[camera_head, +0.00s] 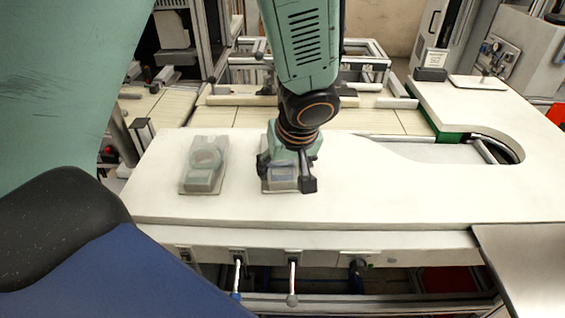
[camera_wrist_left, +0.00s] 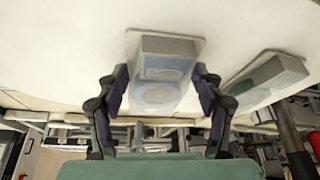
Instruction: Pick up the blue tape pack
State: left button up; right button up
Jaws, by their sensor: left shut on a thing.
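A pale, see-through tape pack with a bluish tint (camera_head: 282,184) is on the white table, under my left gripper (camera_head: 288,176). The gripper points down with its fingers on either side of the pack, shut on it; the gripper hides much of the pack from the head. In the left wrist view the pack (camera_wrist_left: 165,72) sits between the two fingers, with a round reel shape faintly visible inside. I cannot tell whether it is clear of the table. My right gripper is not in view.
A second, similar pack with a grey-green tint (camera_head: 204,167) lies on the white table (camera_head: 400,200) to the left of the gripper. The table is clear to the right, up to a curved cut-out. A small black box (camera_head: 430,74) stands at the back right.

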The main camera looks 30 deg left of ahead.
pick_arm(q)
jog(key=shift+a+r+p, duration=0.1)
jog(key=shift+r+p, duration=0.2)
jog(key=shift+r, duration=0.3)
notch_tip(320, 180, up, 16)
jog(key=p, duration=0.4)
jog(key=shift+r, duration=0.25)
